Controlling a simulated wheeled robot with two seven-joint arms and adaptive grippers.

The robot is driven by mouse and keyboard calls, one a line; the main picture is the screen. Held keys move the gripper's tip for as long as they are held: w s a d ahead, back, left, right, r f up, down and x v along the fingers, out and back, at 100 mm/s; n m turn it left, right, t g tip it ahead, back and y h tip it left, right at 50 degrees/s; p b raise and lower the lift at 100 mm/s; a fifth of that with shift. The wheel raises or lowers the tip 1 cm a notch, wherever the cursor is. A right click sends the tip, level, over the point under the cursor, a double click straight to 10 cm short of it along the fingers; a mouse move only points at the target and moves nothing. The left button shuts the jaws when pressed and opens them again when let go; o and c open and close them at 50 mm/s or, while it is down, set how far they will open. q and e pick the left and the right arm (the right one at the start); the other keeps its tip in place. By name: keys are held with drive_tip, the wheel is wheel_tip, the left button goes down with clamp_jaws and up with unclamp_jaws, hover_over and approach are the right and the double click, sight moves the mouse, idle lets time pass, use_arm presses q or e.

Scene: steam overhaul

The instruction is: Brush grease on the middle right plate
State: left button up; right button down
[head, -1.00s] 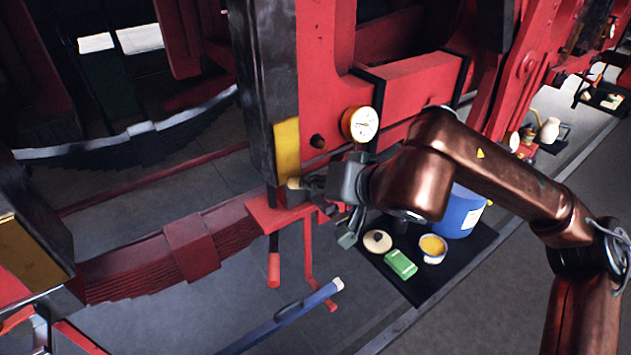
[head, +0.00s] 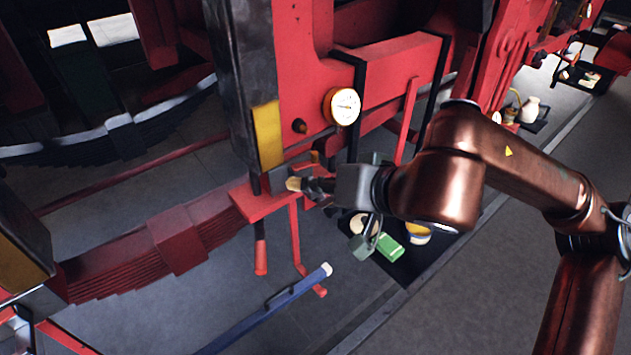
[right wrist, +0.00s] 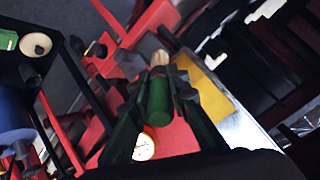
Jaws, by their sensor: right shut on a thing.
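A yellow-faced plate (head: 267,135) stands upright on the dark post at centre, and it also shows in the right wrist view (right wrist: 212,92). My right gripper (head: 325,187) is shut on a brush (head: 293,184). In the right wrist view the brush's green handle (right wrist: 158,103) lies between the fingers, its pale bristles pointing away. The bristle tip is just below and right of the plate's lower edge; contact cannot be told. A tin with yellow contents (head: 418,236) sits on the black mat, partly hidden by my arm. My left gripper is not in view.
A round gauge (head: 343,106) and red frame are right of the plate. A red bracket (head: 270,200) lies under the brush. A green box (head: 389,247) is on the mat (head: 415,262). A blue bar (head: 270,315) rises from the floor. Leaf springs are at left.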

drive_tip(key=shift+s+d, duration=0.45)
drive_tip(key=shift+s, duration=0.2)
drive_tip(key=shift+s+d, duration=0.45)
drive_tip(key=shift+s, duration=0.15)
drive_tip(key=shift+w+a, duration=0.1)
drive_tip(key=shift+w, duration=0.05)
drive_tip(key=shift+w+a, duration=0.75)
drive_tip(key=shift+w, duration=0.25)
drive_tip(key=shift+w+a, duration=0.75)
drive_tip(key=shift+w, duration=0.3)
drive_tip(key=shift+w+a, duration=0.75)
drive_tip(key=shift+w, duration=0.25)
drive_tip(key=shift+w+a, duration=0.35)
drive_tip(key=shift+w, duration=0.15)
drive_tip(key=shift+r+p, duration=0.1)
drive_tip(key=shift+p, duration=0.2)
